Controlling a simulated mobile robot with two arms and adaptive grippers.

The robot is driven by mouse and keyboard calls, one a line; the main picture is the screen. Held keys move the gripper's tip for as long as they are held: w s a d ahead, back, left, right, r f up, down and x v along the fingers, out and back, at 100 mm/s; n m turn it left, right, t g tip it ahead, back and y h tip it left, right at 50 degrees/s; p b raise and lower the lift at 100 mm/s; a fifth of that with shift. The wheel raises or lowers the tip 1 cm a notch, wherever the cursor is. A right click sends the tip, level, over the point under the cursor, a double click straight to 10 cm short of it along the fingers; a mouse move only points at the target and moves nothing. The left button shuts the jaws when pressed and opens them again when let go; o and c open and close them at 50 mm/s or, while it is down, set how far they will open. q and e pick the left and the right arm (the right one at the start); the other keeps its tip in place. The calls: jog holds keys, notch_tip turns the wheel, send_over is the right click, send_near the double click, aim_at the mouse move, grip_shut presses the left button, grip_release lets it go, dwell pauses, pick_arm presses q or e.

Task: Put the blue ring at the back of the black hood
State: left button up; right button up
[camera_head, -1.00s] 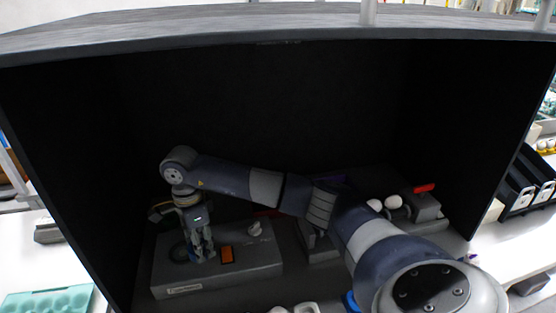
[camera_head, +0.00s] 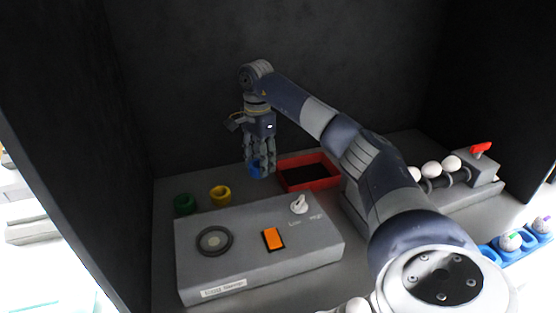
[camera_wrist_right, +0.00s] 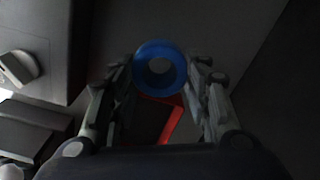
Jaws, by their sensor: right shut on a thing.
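The blue ring (camera_head: 256,170) is between the fingertips of my right gripper (camera_head: 261,168), near the back of the black hood (camera_head: 300,60). The right wrist view also shows the ring (camera_wrist_right: 160,66) gripped between both fingers, its hole facing the camera. In the head view the fingers point down and hide part of the ring. It is at the back floor, left of a red tray; I cannot tell whether it touches the floor. My left gripper is in neither view.
A green ring (camera_head: 185,204) and a yellow ring (camera_head: 220,195) stand to the left. The red tray (camera_head: 311,185) is close on the right. A grey device (camera_head: 290,262) stands in front. An egg-holding machine (camera_head: 470,178) is at the right, with a blue egg tray (camera_head: 513,256) beyond.

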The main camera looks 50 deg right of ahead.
aim_at(261, 189)
jog(key=shift+w+f, duration=0.1)
jog(key=shift+f, duration=3.1)
jog(key=o, duration=1)
jog(key=shift+f, duration=0.15)
notch_tip(261, 189, up, 12)
jog(key=shift+r, duration=0.25)
